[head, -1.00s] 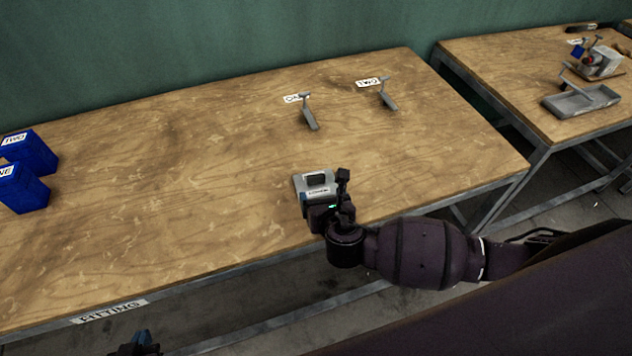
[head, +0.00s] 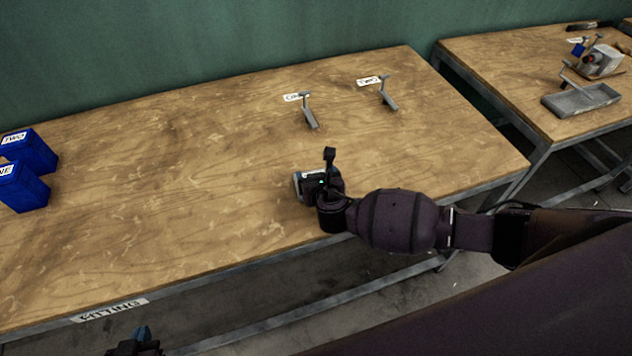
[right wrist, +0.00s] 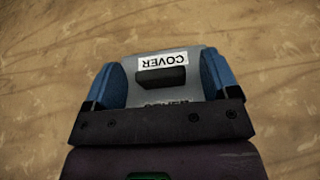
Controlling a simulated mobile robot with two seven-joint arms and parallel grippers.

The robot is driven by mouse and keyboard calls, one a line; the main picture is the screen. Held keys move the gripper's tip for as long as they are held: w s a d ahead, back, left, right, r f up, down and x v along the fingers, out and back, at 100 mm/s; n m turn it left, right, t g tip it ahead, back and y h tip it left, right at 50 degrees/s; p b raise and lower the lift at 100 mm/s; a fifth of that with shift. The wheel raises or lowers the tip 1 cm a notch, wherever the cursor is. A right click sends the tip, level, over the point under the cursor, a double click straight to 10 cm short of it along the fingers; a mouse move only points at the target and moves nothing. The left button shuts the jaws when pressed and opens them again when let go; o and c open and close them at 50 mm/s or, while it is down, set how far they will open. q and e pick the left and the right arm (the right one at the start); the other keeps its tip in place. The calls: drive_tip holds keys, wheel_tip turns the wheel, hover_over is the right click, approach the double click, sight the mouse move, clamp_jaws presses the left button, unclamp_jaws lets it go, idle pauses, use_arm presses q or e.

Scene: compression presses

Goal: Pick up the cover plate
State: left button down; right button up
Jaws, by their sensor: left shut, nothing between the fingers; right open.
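The cover plate is a grey plate with a dark raised block and a COVER label; it lies on the near part of the wooden table. Contact cannot be told. My left gripper (head: 140,340) is shut and empty at the bottom edge, in front of the table.
The wooden table (head: 160,200) is mostly clear. Two blue boxes (head: 28,165) stand at its left end. A second table (head: 510,75) at right holds a grey tray (head: 582,100) and a device.

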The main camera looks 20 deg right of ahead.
drive_tip(key=shift+w+f, duration=0.3)
drive_tip(key=shift+w, duration=0.35)
drive_tip(key=c, duration=1.2)
drive_tip(key=shift+r, duration=0.1)
